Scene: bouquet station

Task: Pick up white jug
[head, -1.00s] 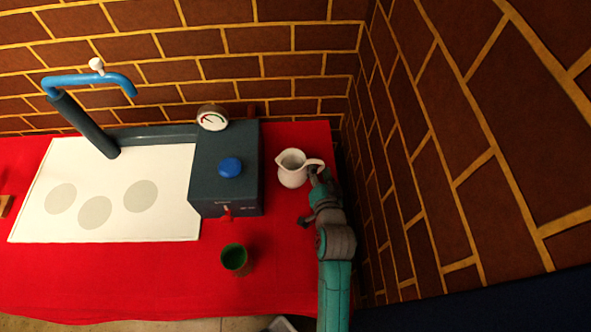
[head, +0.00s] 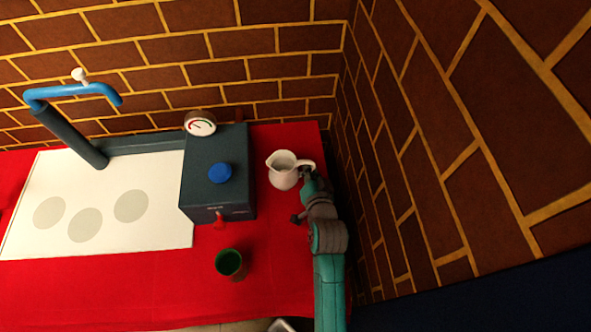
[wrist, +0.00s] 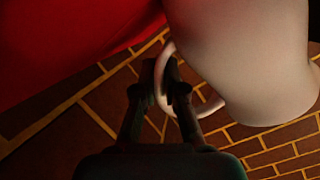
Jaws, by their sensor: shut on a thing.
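The white jug (head: 283,173) is upright at the right end of the red table, in the head view. Its handle faces right, toward the brick wall. My gripper (head: 305,178) is at the handle and shut on it. In the wrist view the jug's pale body (wrist: 255,60) fills the upper right, and my gripper's dark fingers (wrist: 163,88) close around the loop handle. Whether the jug's base touches the table cannot be told. Part of the handle is hidden by the fingers.
A dark box with a blue knob (head: 220,173) and a gauge (head: 200,122) stands left of the jug. A green cup (head: 230,263) is nearer the front. A white board (head: 120,225) lies at left. The brick wall (head: 400,160) is close on the right. Red cloth (head: 275,250) is bare in front.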

